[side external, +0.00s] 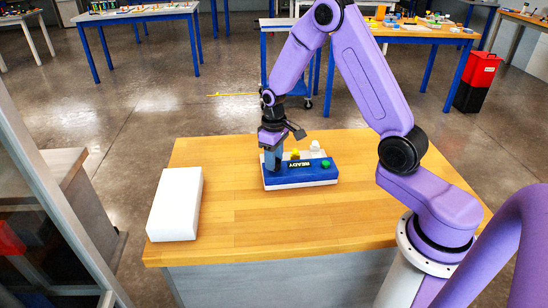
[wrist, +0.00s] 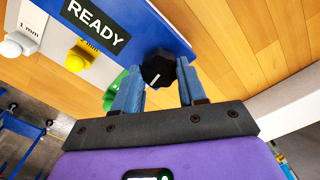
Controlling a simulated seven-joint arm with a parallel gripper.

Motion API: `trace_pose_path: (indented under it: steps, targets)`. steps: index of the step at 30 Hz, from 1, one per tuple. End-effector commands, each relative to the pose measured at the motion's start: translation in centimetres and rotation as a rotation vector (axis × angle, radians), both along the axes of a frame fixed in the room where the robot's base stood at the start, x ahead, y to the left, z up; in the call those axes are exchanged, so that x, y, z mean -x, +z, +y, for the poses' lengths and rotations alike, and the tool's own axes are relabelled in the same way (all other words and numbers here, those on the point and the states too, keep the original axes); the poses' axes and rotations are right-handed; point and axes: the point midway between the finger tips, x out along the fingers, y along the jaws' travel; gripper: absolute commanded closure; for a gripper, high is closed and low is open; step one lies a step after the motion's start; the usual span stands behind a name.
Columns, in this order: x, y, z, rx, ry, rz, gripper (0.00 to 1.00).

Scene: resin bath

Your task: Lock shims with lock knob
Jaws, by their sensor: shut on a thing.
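A blue fixture (side external: 305,173) with a "READY" label sits on the wooden table; the fixture also shows in the wrist view (wrist: 150,25). White shims stick out behind it. One has a yellow knob (side external: 295,154), another a white knob (side external: 315,146); a green knob (side external: 325,163) is at the right end. In the wrist view, the black lock knob (wrist: 158,69) with a white pointer line is between my gripper's blue fingers. My gripper (side external: 272,168) is shut on the lock knob at the fixture's left end. In the side view the gripper hides the lock knob.
A white block (side external: 175,204) lies at the table's left side. The wooden table (side external: 270,225) is clear in front of the fixture and to its right. Other workbenches (side external: 420,35) and a red and black bin (side external: 476,82) stand in the background.

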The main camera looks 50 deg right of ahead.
Motion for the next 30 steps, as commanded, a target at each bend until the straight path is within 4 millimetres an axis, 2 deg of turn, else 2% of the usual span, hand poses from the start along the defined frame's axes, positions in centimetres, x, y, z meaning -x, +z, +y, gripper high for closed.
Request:
trace_pose_path:
  steps: [10,27,28,30]
  targets:
    - [-0.03,0.07,-0.05,0.000,-0.149,-0.001,0.89]
    - [-0.04,0.07,-0.06,0.000,-0.180,-0.001,0.89]
    - [-0.04,0.07,-0.06,0.000,-0.180,-0.001,0.53]
    - [-0.04,0.07,-0.06,0.000,-0.179,-0.001,0.33]
